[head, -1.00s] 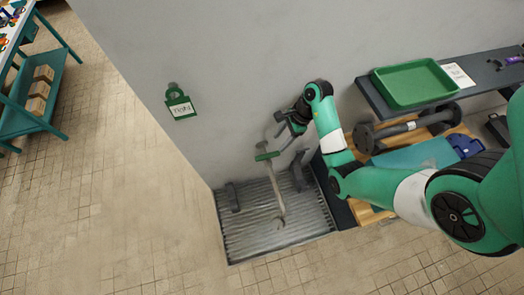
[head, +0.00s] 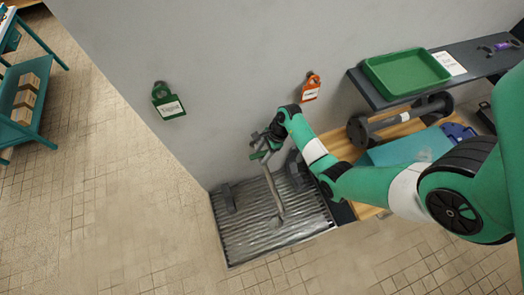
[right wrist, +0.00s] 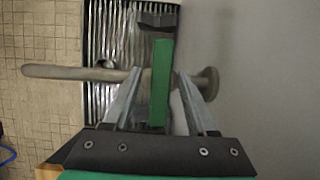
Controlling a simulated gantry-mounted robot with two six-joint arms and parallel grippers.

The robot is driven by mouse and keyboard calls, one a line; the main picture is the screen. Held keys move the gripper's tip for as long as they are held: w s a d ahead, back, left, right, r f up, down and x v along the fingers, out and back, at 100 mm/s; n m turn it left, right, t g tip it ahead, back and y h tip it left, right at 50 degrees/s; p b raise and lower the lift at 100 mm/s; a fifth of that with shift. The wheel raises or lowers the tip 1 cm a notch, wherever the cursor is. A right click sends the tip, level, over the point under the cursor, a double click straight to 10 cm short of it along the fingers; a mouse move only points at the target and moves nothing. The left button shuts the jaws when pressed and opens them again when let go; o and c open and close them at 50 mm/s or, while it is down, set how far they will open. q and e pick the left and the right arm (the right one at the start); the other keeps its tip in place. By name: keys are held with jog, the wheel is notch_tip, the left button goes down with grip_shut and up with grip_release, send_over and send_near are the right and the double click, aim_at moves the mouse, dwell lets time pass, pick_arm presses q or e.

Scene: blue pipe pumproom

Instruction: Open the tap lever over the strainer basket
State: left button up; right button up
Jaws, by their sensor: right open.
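The tap is a grey pipe (head: 277,198) that reaches out from the wall over a ribbed metal tray (head: 238,240). Its green lever (head: 258,155) is partly hidden by my right gripper (head: 266,149) in the head view. In the right wrist view the lever (right wrist: 160,85) stands between the two open fingers of my right gripper (right wrist: 157,88), with the pipe (right wrist: 70,73) running crosswise beyond it. A gap shows on the right; contact on the left is unclear. I cannot make out a separate strainer basket. My left gripper is not in view.
A green tag (head: 167,101) and an orange tag (head: 311,88) hang on the wall. At right are a shelf with a green tray (head: 406,75) and a wooden bench with a dark dumbbell-shaped part (head: 400,120). Dark blocks (head: 227,198) flank the pipe.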

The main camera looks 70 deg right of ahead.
grip_shut()
jog(key=n+g+y, duration=0.1)
jog(key=n, duration=0.3)
jog(key=shift+n, duration=0.3)
grip_release()
jog(key=v, duration=0.7)
jog(key=shift+d+r+p, duration=0.15)
jog(key=shift+r+p, duration=0.1)
jog(key=shift+p, duration=0.15)
